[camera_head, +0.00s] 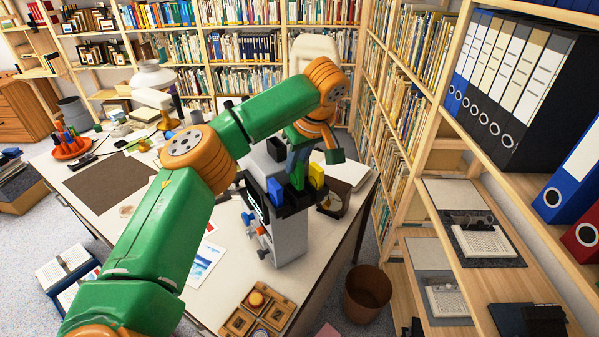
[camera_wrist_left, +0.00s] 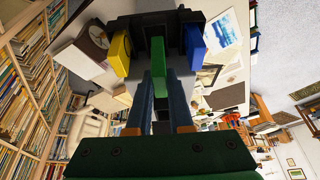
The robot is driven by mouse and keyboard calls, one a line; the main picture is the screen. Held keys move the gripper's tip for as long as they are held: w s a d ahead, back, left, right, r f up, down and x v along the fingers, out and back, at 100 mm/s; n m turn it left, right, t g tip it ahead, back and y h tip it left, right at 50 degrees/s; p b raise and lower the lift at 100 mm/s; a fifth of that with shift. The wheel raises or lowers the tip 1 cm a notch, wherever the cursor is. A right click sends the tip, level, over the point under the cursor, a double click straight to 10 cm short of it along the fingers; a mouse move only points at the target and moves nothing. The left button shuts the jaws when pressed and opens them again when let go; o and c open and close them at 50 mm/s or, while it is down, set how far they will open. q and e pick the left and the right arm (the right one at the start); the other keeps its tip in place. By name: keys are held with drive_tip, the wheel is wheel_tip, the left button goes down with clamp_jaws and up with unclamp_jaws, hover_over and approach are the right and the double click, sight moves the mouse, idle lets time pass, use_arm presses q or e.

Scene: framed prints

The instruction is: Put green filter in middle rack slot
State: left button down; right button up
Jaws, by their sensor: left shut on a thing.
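The green filter (camera_head: 299,173) is held between the fingers of my left gripper (camera_head: 297,158), above the middle of the black rack (camera_head: 292,202). In the left wrist view the green filter (camera_wrist_left: 159,68) stands between the two fingers, lined up with the rack's middle slot. Whether its lower end is inside the slot cannot be told. A blue filter (camera_head: 275,191) is in the rack's left slot and a yellow filter (camera_head: 317,174) in its right one. The wrist view shows the yellow filter (camera_wrist_left: 120,52) at left and the blue filter (camera_wrist_left: 193,46) at right. My right gripper is not in view.
The rack tops a grey instrument (camera_head: 291,240) with knobs on its left, on a white desk (camera_head: 225,262). A clock (camera_head: 333,203) stands close right of it. Wooden frames (camera_head: 257,309) and prints (camera_head: 207,262) lie in front. A bookshelf (camera_head: 404,110) rises at right.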

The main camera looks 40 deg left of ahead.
sight(297, 174)
use_arm(q)
wheel_tip(297, 174, down, 3)
drive_tip(key=p, duration=0.2)
drive_tip(key=shift+w+a+f+p, duration=0.1)
drive_tip(key=shift+a+f+p, duration=0.05)
drive_tip(key=shift+p, duration=0.15)
drive_tip(key=shift+w+a+f, duration=0.1)
drive_tip(key=shift+f, duration=0.4)
drive_tip(key=c, duration=0.8)
unclamp_jaws()
drive_tip(key=shift+r+b, duration=0.3)
drive_tip(key=shift+r, duration=0.05)
drive_tip(key=b+v, duration=0.1)
drive_tip(key=v, duration=0.3)
drive_tip(key=b+v, duration=0.1)
drive_tip(key=v, duration=0.3)
drive_tip(key=shift+d+r, duration=0.25)
drive_tip(key=shift+d, duration=0.1)
drive_tip(key=v, duration=0.3)
drive_tip(key=shift+r+p, duration=0.1)
drive_tip(key=shift+p, duration=0.25)
